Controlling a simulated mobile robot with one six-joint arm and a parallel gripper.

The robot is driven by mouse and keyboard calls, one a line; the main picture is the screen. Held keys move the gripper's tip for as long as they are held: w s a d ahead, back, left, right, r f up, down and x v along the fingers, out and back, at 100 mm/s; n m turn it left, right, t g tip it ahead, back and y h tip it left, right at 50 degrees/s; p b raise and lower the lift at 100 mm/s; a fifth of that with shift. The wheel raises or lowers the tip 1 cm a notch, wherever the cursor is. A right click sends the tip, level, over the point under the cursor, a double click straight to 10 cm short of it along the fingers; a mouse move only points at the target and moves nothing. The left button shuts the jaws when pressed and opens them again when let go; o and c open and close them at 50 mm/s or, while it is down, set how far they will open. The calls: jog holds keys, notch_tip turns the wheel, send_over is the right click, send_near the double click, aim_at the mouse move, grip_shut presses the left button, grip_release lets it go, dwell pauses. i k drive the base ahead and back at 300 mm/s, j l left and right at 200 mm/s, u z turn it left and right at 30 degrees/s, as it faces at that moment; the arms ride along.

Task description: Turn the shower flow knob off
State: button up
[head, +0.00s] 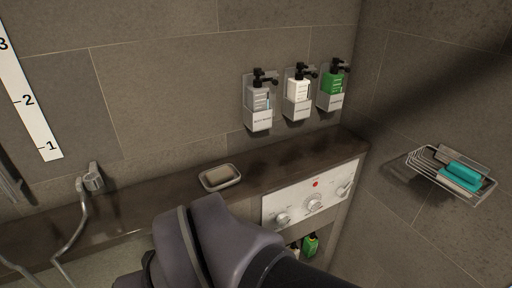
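A white control panel (300,193) sits in the front face of the dark ledge, right of centre in the head view. It carries a left knob (282,219), a larger middle knob (314,203) and a right knob (343,189). A red dot (315,184) is above the middle knob. The labels are too small to read, so I cannot tell which knob is the flow knob or how it is set. My arm crosses the lower middle, in front of and left of the panel. My gripper is not in view.
A soap dish (220,177) lies on the ledge (140,204). Grey (259,104), white (298,93) and green (333,88) dispensers hang above. A wire rack (435,172) with a teal item projects from the right wall. A metal fitting with a hose (82,210) is left. Bottles (310,245) stand below the panel.

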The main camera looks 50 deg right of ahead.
aim_at(283, 220)
jog(key=i+j+z, duration=0.1)
jog(key=z, duration=2.25)
